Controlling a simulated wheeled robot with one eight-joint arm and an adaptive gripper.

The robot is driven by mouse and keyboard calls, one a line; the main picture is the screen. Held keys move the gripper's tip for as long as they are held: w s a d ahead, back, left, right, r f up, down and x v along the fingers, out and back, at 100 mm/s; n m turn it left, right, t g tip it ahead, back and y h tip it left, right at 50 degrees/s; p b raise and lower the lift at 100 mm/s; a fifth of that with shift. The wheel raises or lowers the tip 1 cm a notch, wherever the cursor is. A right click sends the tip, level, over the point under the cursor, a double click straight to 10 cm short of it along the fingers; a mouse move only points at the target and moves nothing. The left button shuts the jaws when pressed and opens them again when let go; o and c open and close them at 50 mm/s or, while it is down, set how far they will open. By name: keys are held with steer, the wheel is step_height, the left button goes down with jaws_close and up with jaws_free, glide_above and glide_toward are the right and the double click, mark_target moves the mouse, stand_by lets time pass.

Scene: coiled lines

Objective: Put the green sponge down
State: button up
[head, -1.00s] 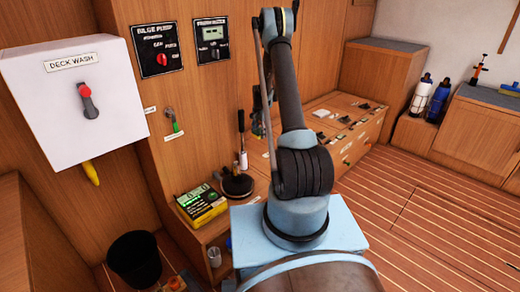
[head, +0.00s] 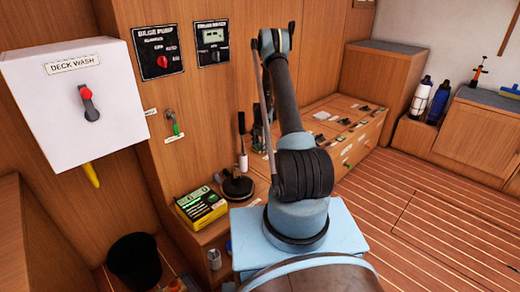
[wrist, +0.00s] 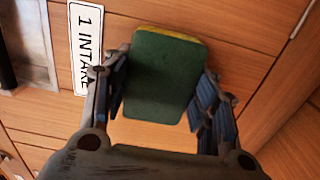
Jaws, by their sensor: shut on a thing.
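The green sponge (wrist: 163,75), with a thin yellow layer along its top edge, is between the two fingers of my gripper (wrist: 164,92) in the wrist view. My gripper is shut on it, one finger at each side. Behind the sponge are wooden panels and a white label reading "1 INTAKE" (wrist: 88,45). I cannot tell whether the sponge touches any surface. In the head view my arm hides the gripper and the sponge.
In the head view a green and yellow box (head: 201,207) and a dark round object (head: 238,187) stand on a low wooden ledge. A black bucket (head: 134,262) is at lower left. A long low cabinet (head: 335,125) holds small items. The plank floor (head: 430,215) at right is clear.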

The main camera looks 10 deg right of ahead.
steer(key=shift+s+f, duration=0.15)
steer(key=shift+f, duration=0.2)
steer(key=shift+c, duration=0.2)
steer(key=o, duration=0.9)
steer(key=shift+o, duration=1.3)
steer(key=shift+f, duration=0.25)
steer(key=shift+w+f, duration=0.25)
steer(key=shift+f, duration=0.25)
steer(key=shift+s+r, duration=0.1)
steer(key=shift+r, duration=0.35)
steer(key=shift+r, duration=0.15)
